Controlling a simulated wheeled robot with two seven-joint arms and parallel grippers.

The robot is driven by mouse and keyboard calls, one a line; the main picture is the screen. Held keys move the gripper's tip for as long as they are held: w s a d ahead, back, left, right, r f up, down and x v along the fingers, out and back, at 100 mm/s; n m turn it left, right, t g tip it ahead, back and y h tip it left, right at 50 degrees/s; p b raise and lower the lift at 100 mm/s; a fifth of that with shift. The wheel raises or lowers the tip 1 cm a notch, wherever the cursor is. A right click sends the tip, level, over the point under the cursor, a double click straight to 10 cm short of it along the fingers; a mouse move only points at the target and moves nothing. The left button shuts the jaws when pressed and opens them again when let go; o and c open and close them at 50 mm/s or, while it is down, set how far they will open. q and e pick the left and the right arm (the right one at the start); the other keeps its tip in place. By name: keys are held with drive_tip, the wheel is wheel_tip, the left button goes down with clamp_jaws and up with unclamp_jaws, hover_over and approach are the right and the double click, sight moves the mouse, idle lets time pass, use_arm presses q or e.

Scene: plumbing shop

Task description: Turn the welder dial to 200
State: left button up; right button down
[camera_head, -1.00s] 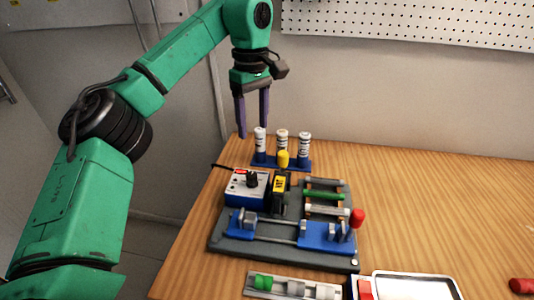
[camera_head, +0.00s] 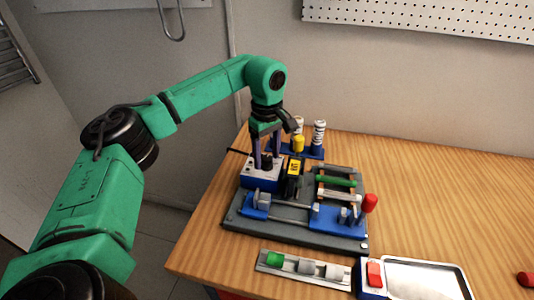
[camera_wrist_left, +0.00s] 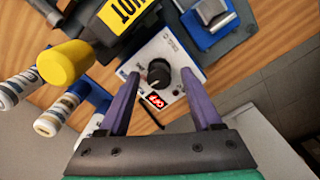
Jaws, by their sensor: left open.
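The welder box (camera_head: 262,181), blue with a white top face, sits at the left rear of the grey base plate (camera_head: 290,235). Its round black dial (camera_wrist_left: 158,73) shows clearly in the left wrist view, beside a small lit red display (camera_wrist_left: 154,101) whose digits I cannot read surely. My left gripper (camera_head: 266,160) points down over the welder. Its two purple fingers are open, one on each side of the dial; the left wrist view (camera_wrist_left: 160,74) shows gaps between them and the knob. My right gripper is not in view.
Close by stand a black block with a yellow label (camera_head: 294,178), a yellow knob (camera_head: 298,143) and white cylinders in a blue rack (camera_head: 319,133). A red knob (camera_head: 370,203) is at the fixture's right. A parts strip (camera_head: 304,270) and tray (camera_head: 425,264) lie in front.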

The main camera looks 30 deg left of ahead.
use_arm(q)
drive_tip(key=shift+w, duration=0.1)
clamp_jaws()
drive_tip(key=shift+n, duration=0.4)
drive_tip(key=shift+r+n+p, duration=0.1)
drive_tip(key=shift+n+p, duration=0.45)
drive_tip(key=shift+n, duration=0.45)
drive_tip(key=n+p, duration=0.1)
drive_tip(key=n, duration=0.3)
drive_tip(key=n+p, duration=0.1)
drive_tip(key=n, duration=0.4)
drive_tip(key=shift+w+n, duration=0.1)
drive_tip(key=shift+n, duration=1.9)
